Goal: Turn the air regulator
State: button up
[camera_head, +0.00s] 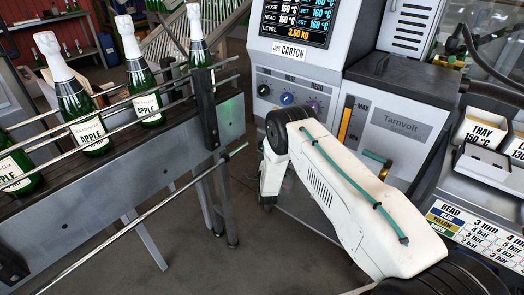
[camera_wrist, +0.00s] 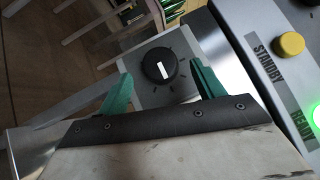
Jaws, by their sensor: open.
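The air regulator appears to be the round black knob (camera_wrist: 159,66) in the wrist view, with a white pointer bar and tick marks around it on a grey plate. No label on it is readable. My gripper (camera_wrist: 162,72) is open, its two green fingers spread to the left and right of the knob. The knob shows in the gap between the fingers, and I cannot tell whether either finger touches it. In the head view my white arm reaches down beside the machine, and the gripper and this knob are hidden.
A panel marked STANDBY, with a yellow button (camera_wrist: 291,44) and a lit green one, stands close right of the gripper. In the head view, a conveyor (camera_head: 110,190) with rails and several bottles is at left. The grey machine (camera_head: 345,60) with small dials stands behind my arm.

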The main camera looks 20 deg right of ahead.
jog(key=shift+x, duration=1.6)
jog(key=c, duration=1)
